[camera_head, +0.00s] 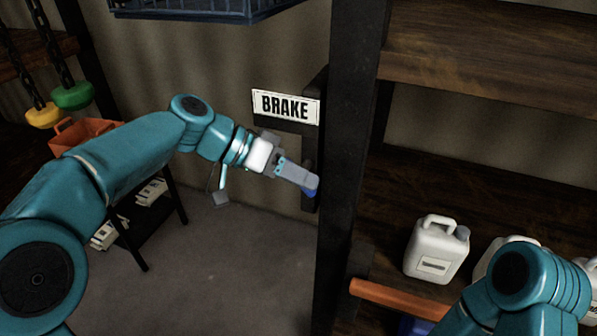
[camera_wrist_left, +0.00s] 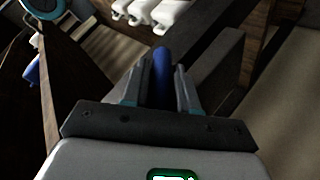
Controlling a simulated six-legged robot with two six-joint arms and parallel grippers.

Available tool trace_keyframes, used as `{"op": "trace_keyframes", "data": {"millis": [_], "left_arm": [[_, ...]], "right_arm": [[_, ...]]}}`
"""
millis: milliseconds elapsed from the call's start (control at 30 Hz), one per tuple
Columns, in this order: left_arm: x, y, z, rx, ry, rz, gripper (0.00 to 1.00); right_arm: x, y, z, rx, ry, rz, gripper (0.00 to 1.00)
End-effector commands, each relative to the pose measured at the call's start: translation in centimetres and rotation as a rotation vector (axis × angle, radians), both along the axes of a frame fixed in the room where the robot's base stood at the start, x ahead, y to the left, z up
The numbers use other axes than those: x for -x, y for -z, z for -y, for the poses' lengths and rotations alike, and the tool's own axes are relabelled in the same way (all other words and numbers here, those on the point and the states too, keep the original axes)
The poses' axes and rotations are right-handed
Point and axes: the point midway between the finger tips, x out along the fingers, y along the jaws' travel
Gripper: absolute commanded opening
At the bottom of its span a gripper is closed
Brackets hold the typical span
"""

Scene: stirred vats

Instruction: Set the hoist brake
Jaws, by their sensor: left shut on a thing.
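A white sign reading BRAKE (camera_head: 285,106) is fixed on a dark plate beside a dark upright post. My left gripper (camera_head: 309,188) is below the sign, against the dark mount next to the post. It is shut on a blue handle (camera_head: 309,193), of which only a small part shows in the head view. In the left wrist view the blue handle (camera_wrist_left: 162,75) stands between the two fingers of my left gripper (camera_wrist_left: 161,88). The handle's base is hidden. My right arm shows at the lower right of the head view, but its gripper is out of view.
The dark post (camera_head: 349,150) stands just right of my left gripper. White jugs (camera_head: 437,250) stand on the shelf at the right, behind an orange bar (camera_head: 400,299). Green (camera_head: 73,95) and yellow (camera_head: 43,115) pieces hang on chains at the left, near an orange bin (camera_head: 80,138).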

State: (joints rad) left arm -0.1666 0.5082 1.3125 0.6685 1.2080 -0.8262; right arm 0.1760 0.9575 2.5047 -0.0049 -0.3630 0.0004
Motion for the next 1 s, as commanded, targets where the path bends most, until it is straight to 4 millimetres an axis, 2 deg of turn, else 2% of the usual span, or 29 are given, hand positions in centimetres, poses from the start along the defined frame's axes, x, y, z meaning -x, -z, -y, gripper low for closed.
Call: {"op": "trace_keyframes", "data": {"millis": [33,600,1000], "left_arm": [[0.0,-0.5,0.1,-0.043,0.002,0.017,0.0],[0.1,-0.4,0.2,-0.516,0.002,0.169,0.0],[0.1,-0.1,0.1,-0.685,0.002,0.223,0.0]], "right_arm": [[0.0,-0.7,0.0,0.0,0.0,0.0,0.49],[0.0,-4.7,0.0,0.0,0.0,0.0,0.49],[0.0,-5.9,0.0,0.0,0.0,0.0,0.49]]}}
